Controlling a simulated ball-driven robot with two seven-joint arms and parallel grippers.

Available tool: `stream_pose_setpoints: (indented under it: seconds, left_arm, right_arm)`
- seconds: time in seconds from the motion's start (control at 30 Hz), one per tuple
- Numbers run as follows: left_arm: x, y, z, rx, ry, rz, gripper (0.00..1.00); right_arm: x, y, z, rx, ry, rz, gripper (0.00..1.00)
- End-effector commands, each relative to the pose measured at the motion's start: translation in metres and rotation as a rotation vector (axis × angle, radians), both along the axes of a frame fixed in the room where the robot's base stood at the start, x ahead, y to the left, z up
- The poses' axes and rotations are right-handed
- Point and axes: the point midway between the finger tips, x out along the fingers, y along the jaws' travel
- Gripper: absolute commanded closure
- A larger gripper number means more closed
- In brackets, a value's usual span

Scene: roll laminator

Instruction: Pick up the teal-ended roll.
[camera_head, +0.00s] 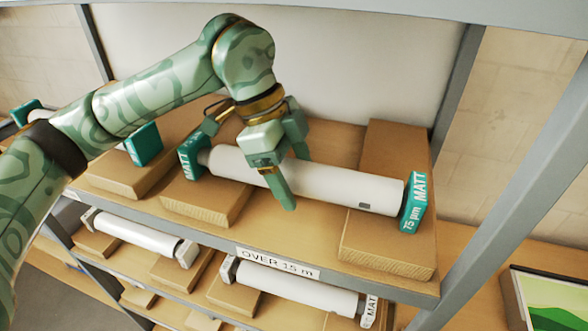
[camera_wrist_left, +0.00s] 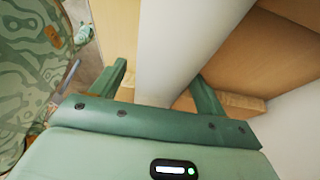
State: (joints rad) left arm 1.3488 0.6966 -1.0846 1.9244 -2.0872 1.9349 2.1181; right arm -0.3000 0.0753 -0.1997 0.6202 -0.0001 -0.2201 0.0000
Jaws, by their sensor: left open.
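A white roll (camera_head: 335,187) with teal square ends marked MATT lies across two wooden blocks on the top shelf. Its right teal end (camera_head: 413,203) also reads 75 µm. My left gripper (camera_head: 295,180) is open at the roll's middle, one finger in front of it and the other behind. In the left wrist view the white roll (camera_wrist_left: 180,45) runs between the two open fingers (camera_wrist_left: 160,75); I cannot tell whether they touch it. A second teal-ended roll (camera_head: 145,143) lies further left, mostly hidden by my arm. My right gripper is not in view.
The wooden blocks (camera_head: 385,240) stand on the top shelf, labelled OVER 15 m (camera_head: 278,263). White-ended rolls (camera_head: 295,292) lie on the shelf below. A grey upright (camera_head: 500,190) stands close to the right. A pale panel (camera_head: 350,60) closes the back.

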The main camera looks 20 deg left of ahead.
Motion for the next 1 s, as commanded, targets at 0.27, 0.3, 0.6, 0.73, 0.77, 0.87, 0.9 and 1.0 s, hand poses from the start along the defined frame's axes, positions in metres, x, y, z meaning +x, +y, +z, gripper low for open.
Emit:
stream_pose_setpoints:
  seconds: [0.27,0.3,0.6,0.73,0.77,0.87,0.9,1.0]
  left_arm:
    - [0.000,0.000,0.000,0.000,0.000,-0.001,0.84]
    - [0.000,0.000,0.000,0.000,0.000,-0.001,0.95]
    - [0.001,0.000,0.003,-0.001,-0.004,0.000,0.95]
    - [0.001,0.000,0.010,-0.001,-0.006,-0.001,0.95]
    - [0.001,0.000,0.012,-0.001,-0.007,0.000,0.95]
    - [0.001,0.000,0.023,-0.002,-0.007,-0.001,0.95]
    - [0.001,0.000,0.028,-0.002,-0.007,-0.001,0.95]
    - [-0.008,0.000,0.034,-0.001,-0.005,-0.003,0.95]
  right_arm:
    - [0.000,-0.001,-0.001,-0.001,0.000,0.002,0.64]
    - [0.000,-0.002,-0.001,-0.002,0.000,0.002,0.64]
    - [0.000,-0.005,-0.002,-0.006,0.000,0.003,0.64]
    - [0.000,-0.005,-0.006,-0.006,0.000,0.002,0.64]
    - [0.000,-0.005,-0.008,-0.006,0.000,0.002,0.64]
    - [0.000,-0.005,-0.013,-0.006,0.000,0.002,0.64]
    - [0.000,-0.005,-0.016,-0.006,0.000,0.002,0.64]
    - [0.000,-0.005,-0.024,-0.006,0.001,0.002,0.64]
